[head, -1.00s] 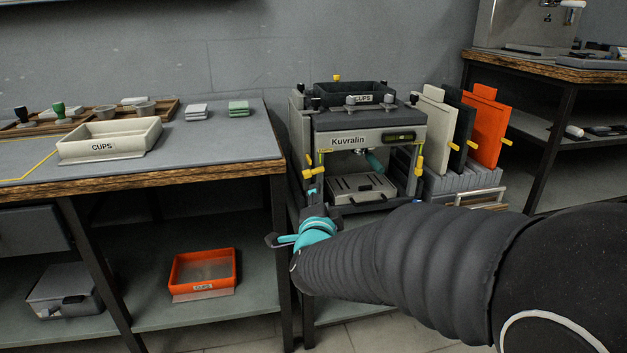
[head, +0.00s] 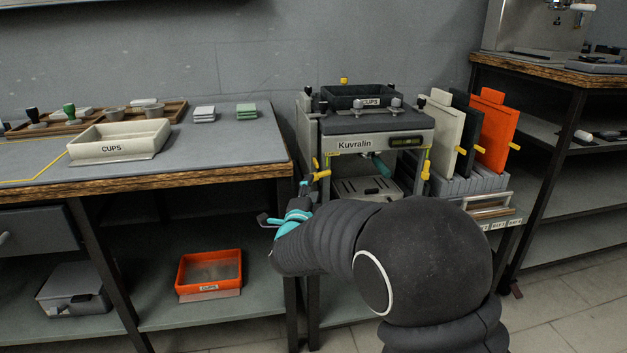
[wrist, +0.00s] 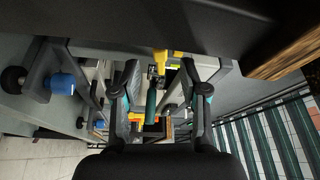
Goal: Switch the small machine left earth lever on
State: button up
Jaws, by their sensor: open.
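The small grey machine (head: 375,143), labelled Kuvralin, stands right of the table in the head view. Its yellow left lever (head: 320,172) sits at the left front edge; another yellow lever (head: 426,165) is at its right front. My gripper (head: 290,205) is low and just left of the machine's front, close to the left lever. In the wrist view my gripper (wrist: 163,92) is open, with a finger on each side. A yellow lever part (wrist: 163,57) shows between and beyond the fingers, with no clear contact. Part of the machine's front is hidden behind my arm.
The table (head: 230,172) with a pale cups tray (head: 118,157) has its edge close to my gripper's left. An orange cups tray (head: 210,290) lies on the shelf below. Upright panels (head: 492,135) stand right of the machine. Floor is open at the lower right.

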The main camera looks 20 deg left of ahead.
aim_at(320, 175)
jog(key=shift+w+a+r, duration=0.1)
jog(key=shift+w+a, duration=0.1)
jog(key=shift+w, duration=0.85)
jog(key=shift+w+a+r, duration=0.1)
jog(key=shift+w+a, duration=0.05)
jog(key=shift+w, duration=0.85)
grip_shut()
